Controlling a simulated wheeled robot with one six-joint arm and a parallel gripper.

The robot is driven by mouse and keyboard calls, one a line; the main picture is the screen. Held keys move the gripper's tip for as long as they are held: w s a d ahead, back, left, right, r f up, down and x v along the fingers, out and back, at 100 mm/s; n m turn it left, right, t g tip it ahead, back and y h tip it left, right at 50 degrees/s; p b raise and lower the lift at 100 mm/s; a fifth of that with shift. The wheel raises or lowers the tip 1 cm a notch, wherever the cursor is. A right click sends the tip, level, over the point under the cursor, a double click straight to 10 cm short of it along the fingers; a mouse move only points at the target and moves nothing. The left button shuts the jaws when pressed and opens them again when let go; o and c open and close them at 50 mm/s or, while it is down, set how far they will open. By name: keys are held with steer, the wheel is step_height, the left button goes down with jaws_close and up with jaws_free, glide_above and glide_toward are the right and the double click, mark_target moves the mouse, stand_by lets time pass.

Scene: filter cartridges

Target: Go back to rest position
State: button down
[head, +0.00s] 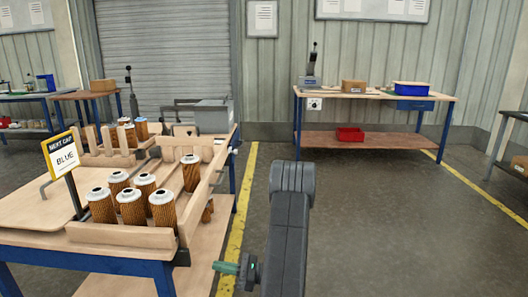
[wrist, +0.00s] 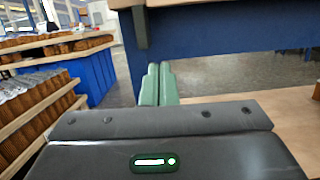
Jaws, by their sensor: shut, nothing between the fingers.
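My gripper shows in the wrist view (wrist: 158,84) as two green fingers pressed together, with nothing between them. In the head view a green finger part of my gripper (head: 226,268) sticks out left of my dark arm, low beside the workbench. It is apart from the filter cartridges. Several brown pleated cartridges with pale caps (head: 132,207) stand upright in a wooden rack (head: 120,237) on the workbench. A sign (head: 62,154) on the bench reads "NEXT CAP BLUE".
The blue-framed workbench (head: 227,151) has a lower shelf close to my gripper. In the wrist view, a blue beam (wrist: 230,50) crosses above the fingers. A second bench (head: 375,96) with boxes stands at the back. The grey floor (head: 380,230) to the right is clear.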

steer(key=a+r, duration=0.5)
steer(key=a, duration=0.3)
steer(key=shift+w+r+p, duration=0.15)
steer(key=shift+r+p, duration=0.2)
steer(key=shift+a, duration=0.1)
